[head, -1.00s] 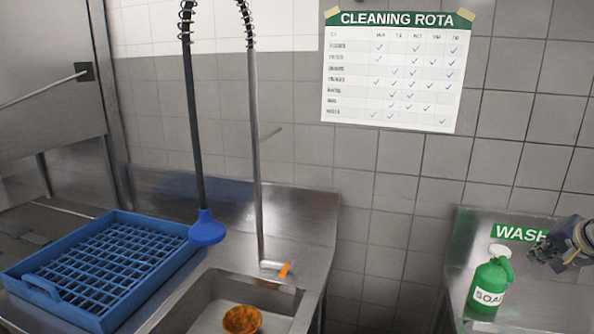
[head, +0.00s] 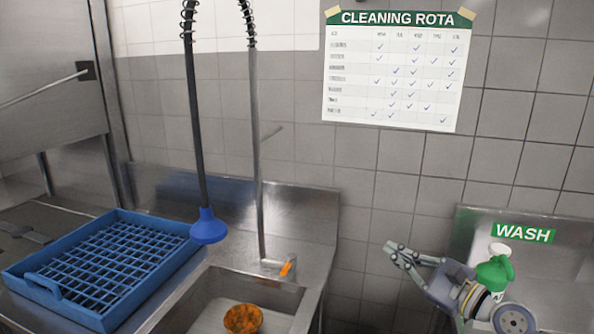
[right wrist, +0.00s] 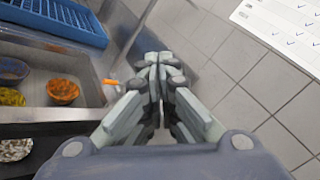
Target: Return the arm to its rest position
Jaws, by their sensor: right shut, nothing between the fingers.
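My right gripper (head: 394,250) is in the lower right of the head view. Its fingers point left toward the sink and hang in front of the tiled wall. In the right wrist view the gripper (right wrist: 160,62) has its fingertips together with nothing between them. Its wrist hides most of the green soap bottle (head: 494,268), whose cap and upper part still show. I cannot make out my left gripper; a small dark shape at the head view's left edge is too unclear to name.
A blue dish rack (head: 112,226) stands left of the steel sink (head: 205,294). An orange bowl (head: 243,319) lies in the sink; the wrist view shows more bowls there. A spray hose with a blue head (head: 208,228) hangs above. A green WASH sign (head: 523,232) is at right.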

